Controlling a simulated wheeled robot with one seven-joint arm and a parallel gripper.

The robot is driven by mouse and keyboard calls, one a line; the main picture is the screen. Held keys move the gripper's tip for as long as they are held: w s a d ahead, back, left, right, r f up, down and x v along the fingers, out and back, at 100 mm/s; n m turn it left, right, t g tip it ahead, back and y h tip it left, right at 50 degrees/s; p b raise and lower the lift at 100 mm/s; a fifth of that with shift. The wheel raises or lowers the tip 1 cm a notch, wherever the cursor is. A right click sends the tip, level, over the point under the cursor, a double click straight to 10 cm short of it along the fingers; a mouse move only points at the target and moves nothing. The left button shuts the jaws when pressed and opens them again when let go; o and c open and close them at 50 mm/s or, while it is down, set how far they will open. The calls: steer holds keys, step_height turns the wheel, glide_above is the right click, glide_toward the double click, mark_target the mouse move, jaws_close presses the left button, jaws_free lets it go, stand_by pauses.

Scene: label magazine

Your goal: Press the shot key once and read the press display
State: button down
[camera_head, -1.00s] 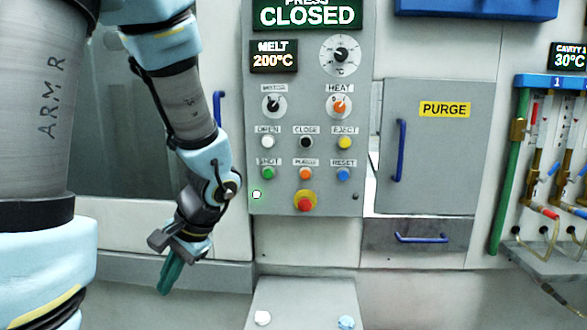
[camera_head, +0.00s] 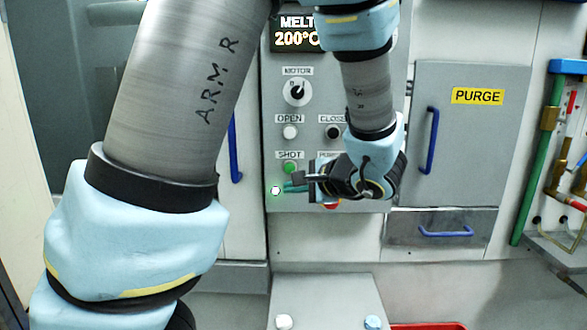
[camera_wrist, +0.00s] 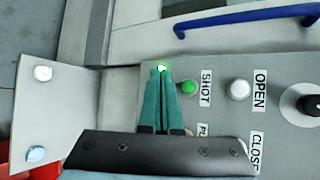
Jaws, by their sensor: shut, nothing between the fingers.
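The green shot key (camera_head: 290,167) sits under its SHOT label on the grey control panel (camera_head: 272,145); it also shows in the wrist view (camera_wrist: 188,87). My gripper (camera_head: 288,187) is shut and empty, its green fingers pointing at the panel. In the head view the tips are just below the shot key, beside a small glowing lamp (camera_head: 276,190). In the wrist view the fingertips (camera_wrist: 161,72) lie at the lamp (camera_wrist: 161,67), to the left of the key. I cannot tell whether they touch the panel.
A white open key (camera_head: 290,132), a black close key (camera_head: 333,131) and the motor knob (camera_head: 297,91) are close by. The melt display (camera_head: 295,37) reads 200°C, partly covered by my arm. My wrist hides the other lower keys. A blue handle (camera_head: 235,148) stands left of the panel.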

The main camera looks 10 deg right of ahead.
mark_target(290, 168)
steer(key=w+d, duration=0.1)
steer(key=w, duration=0.7)
steer(key=shift+w+d, duration=0.25)
steer(key=shift+w, duration=0.05)
steer(key=shift+w, duration=0.1)
stand_by(2.0)
steer(key=shift+w+d, duration=0.1)
steer(key=shift+w, duration=0.2)
steer(key=shift+w+b, duration=0.35)
steer(key=shift+w, duration=0.1)
stand_by(0.7)
stand_by(0.3)
steer(key=shift+s+b, duration=0.3)
steer(key=shift+s, duration=0.55)
